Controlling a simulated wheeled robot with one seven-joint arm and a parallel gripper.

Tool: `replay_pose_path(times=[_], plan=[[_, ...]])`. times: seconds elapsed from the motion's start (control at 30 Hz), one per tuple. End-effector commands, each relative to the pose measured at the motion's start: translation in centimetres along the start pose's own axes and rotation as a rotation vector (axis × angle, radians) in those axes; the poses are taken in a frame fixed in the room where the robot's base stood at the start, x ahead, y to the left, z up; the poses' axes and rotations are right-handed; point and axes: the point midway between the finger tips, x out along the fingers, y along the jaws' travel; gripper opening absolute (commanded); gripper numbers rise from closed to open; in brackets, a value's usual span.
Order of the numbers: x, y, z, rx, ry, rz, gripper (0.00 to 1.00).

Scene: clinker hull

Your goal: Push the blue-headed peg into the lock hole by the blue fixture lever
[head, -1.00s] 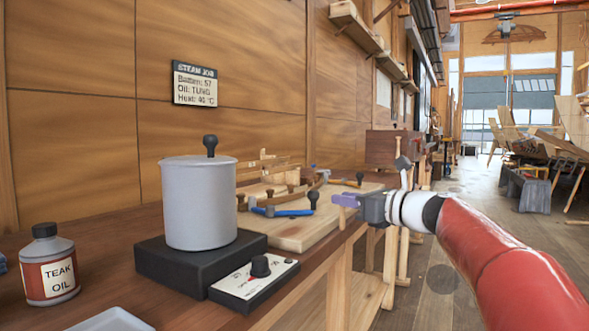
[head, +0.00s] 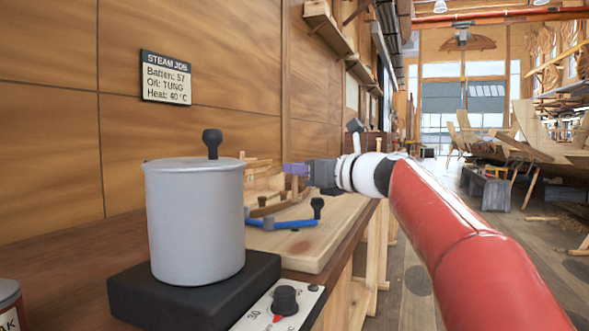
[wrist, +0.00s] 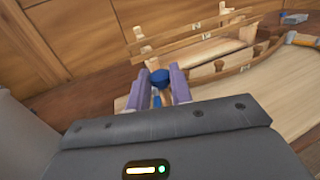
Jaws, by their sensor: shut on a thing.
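The blue-headed peg (wrist: 159,77) sits between the purple fingers of my gripper (wrist: 165,84) in the wrist view, and the fingers are shut on it. Its lower part is mostly hidden. In the head view my gripper (head: 294,171) is over the far part of the wooden fixture board (head: 325,229), beside the curved batten. The blue fixture lever (head: 284,223) lies on the board nearer the camera, with a black knob at its right end. I cannot make out the lock hole in either view.
A grey lidded pot (head: 195,225) stands on a black hot plate (head: 190,290) in the left foreground. A control box with a dial (head: 285,300) is beside it. Wooden blocks and a curved batten (wrist: 215,73) surround the gripper. The wall is close behind.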

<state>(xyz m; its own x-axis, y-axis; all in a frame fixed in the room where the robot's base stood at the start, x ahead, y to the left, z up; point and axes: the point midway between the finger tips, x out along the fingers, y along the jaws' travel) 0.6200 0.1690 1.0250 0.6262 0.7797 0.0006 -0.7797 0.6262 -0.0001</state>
Motion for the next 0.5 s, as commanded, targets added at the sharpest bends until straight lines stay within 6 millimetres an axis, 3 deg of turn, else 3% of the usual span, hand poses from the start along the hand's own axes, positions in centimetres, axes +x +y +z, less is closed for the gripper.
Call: replay_pose_path(times=[0.5], plan=[[0.1,0.0,-5.1,0.0,0.001,0.001,0.01]])
